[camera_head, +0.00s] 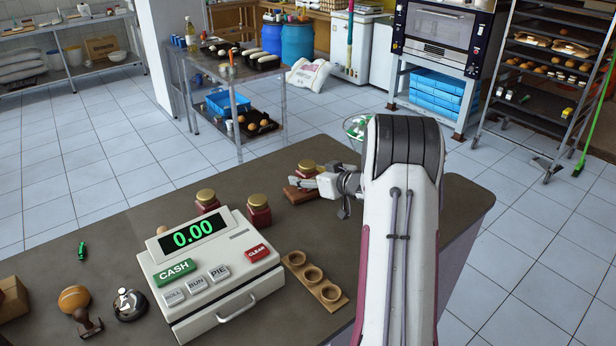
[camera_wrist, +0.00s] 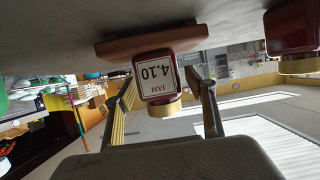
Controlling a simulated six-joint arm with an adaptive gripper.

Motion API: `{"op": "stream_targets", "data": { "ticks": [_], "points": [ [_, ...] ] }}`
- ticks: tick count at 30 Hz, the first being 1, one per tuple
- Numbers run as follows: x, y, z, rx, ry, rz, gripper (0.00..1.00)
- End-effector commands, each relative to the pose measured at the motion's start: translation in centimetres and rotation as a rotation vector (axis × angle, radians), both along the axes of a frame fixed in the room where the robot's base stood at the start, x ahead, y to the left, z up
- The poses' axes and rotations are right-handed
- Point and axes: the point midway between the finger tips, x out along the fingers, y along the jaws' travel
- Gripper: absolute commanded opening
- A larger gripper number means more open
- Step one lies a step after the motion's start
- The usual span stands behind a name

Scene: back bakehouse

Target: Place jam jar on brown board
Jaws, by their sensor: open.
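A jam jar (camera_head: 307,167) with a gold lid and dark red body stands upright on the brown board (camera_head: 297,194) in the head view, partly hidden by my gripper (camera_head: 312,184). In the wrist view, which is upside down, the same jam jar (camera_wrist: 158,82) shows its label "JAM 4.10". Its base appears to rest on the brown board (camera_wrist: 112,48). My gripper (camera_wrist: 163,84) is open, with one finger on each side of the jar. A gap shows beside the right finger; contact on the left is unclear.
Two more gold-lidded jars, one nearer (camera_head: 258,211) and one further left (camera_head: 207,200), stand behind the cash register (camera_head: 213,265). A wooden holder with round rings (camera_head: 314,282), a bell (camera_head: 130,304) and a stamp (camera_head: 75,299) are also on the counter (camera_head: 110,240).

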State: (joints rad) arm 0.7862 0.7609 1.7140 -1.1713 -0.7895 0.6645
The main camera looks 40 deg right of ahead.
Motion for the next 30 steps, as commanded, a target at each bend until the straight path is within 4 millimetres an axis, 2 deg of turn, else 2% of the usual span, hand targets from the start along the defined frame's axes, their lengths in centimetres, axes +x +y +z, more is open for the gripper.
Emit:
{"op": "stream_targets", "data": {
  "ticks": [8, 24, 30],
  "points": [
    [-2.5, -0.1, 1.0, -0.001, 0.001, -0.002, 0.55],
    [-9.4, -0.1, 3.9, -0.001, 0.0, -0.002, 0.55],
    [-10.7, -0.1, 4.4, 0.0, 0.001, -0.001, 0.55]
  ]
}}
